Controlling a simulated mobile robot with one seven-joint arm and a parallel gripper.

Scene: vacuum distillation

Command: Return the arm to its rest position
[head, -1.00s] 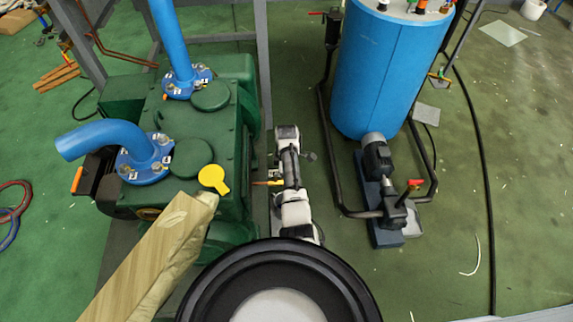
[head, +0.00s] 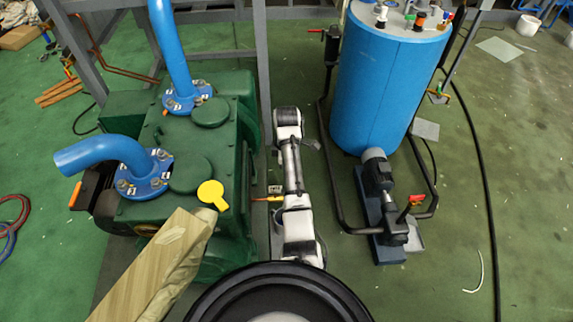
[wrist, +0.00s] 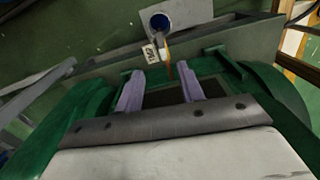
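My arm (head: 292,175), white and black, extends away from my body over the gap between the green machine (head: 225,140) and the blue tank (head: 385,80). In the head view my gripper's fingers cannot be made out. In the wrist view my gripper (wrist: 160,92) shows two pale purple fingers, well apart, with nothing held between them. Beyond the fingertips are green machine parts (wrist: 75,110), a small white tag (wrist: 150,53) and a grey fitting with a round blue opening (wrist: 160,20). I cannot tell how far the fingers are from these.
The green machine carries blue pipes (head: 100,148) and a yellow cap (head: 212,194). A pump with a red-handled valve (head: 414,202) stands right of my arm. A wooden beam (head: 150,270) is at the lower left. Open green floor (head: 520,180) lies at the far right.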

